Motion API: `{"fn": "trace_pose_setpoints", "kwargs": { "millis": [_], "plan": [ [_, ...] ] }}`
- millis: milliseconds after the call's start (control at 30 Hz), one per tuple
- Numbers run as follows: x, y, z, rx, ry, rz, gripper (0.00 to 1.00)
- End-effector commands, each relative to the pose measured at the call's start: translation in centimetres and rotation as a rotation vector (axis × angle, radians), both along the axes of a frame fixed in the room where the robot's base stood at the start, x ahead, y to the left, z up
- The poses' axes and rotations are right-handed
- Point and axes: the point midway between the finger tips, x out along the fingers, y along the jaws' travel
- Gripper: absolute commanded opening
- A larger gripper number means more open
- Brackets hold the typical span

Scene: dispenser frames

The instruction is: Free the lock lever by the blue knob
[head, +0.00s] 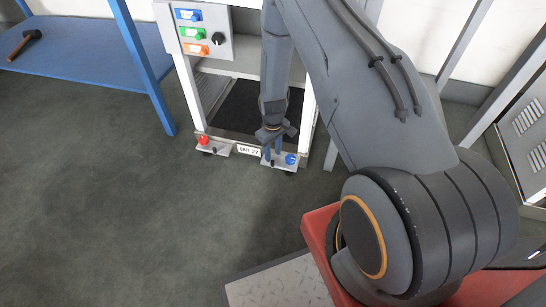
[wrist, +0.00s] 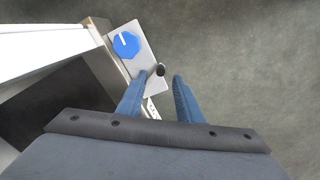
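The blue knob (head: 290,159) sits on a small metal plate at the lower right of the dispenser frame. In the wrist view the blue knob (wrist: 126,44) carries a white mark. The lock lever (wrist: 160,70) shows as a small black round tip beside that knob. My gripper (head: 272,152) points down over the plate, left of the blue knob. In the wrist view my gripper (wrist: 160,82) has its two fingers apart, with the lever tip between or just beyond the fingertips. I cannot tell whether they touch it. The lever's lower part is hidden.
A red knob (head: 203,140) on a matching plate is at the frame's lower left, with a "UNIT 22" label (head: 248,150) between. A blue bench (head: 85,55) holds a hammer (head: 25,43). The floor in front is clear.

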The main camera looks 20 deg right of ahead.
Motion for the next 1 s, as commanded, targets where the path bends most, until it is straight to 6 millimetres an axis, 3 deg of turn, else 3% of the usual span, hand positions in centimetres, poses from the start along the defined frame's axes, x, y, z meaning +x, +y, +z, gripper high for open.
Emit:
{"fn": "trace_pose_setpoints", "kwargs": {
  "millis": [200,833,1000],
  "plan": [
    [-0.1,0.0,2.4,0.0,0.002,0.0,0.33],
    [0.0,0.2,2.9,0.0,0.0,0.001,0.33],
    [0.6,2.4,6.2,0.002,-0.008,0.012,0.33]
  ]
}}
